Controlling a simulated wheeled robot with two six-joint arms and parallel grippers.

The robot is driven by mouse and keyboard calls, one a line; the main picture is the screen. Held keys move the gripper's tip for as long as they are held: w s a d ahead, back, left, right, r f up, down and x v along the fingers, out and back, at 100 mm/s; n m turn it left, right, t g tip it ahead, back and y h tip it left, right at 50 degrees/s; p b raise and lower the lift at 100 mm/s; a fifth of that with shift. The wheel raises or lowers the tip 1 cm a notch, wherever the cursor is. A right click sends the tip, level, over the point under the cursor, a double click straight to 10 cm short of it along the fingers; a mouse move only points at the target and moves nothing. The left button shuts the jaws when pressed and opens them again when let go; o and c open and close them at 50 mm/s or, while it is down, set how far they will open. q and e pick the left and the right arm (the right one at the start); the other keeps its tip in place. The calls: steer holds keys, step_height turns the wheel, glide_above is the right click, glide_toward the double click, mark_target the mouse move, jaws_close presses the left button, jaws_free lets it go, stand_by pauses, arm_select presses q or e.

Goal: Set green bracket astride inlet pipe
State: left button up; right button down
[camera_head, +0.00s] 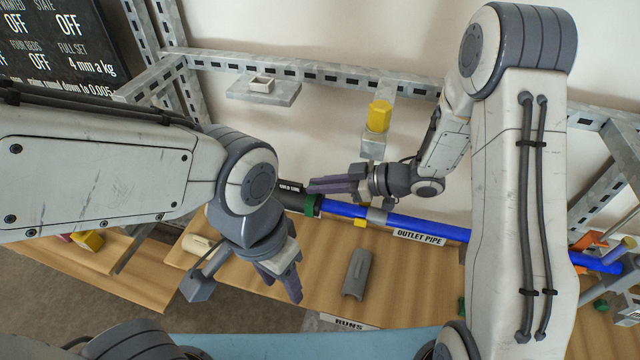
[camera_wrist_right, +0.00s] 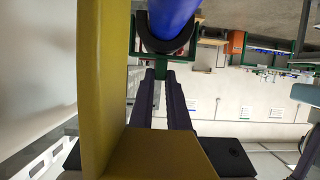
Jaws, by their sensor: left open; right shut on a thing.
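The green bracket (camera_head: 313,206) is at the dark left end of the blue pipe line in the head view. In the right wrist view, the green bracket (camera_wrist_right: 134,48) shows on both sides of a black ring (camera_wrist_right: 165,38) at the blue pipe's end. I cannot tell whether it is fully seated. My right gripper (camera_head: 312,186) is shut on the bracket, and its fingertips (camera_wrist_right: 164,74) meet at its green tab. No inlet pipe label is readable.
A blue pipe (camera_head: 455,232) labelled outlet pipe runs right. A grey half-shell (camera_head: 356,272) lies on the wooden board (camera_head: 325,258). A yellow hexagonal piece (camera_head: 379,115) stands behind on a grey support. In the right wrist view a yellow surface (camera_wrist_right: 103,90) fills much of the left foreground.

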stand_by(0.4)
steer(key=c, duration=0.8)
jaws_free()
steer(key=shift+d, duration=0.1)
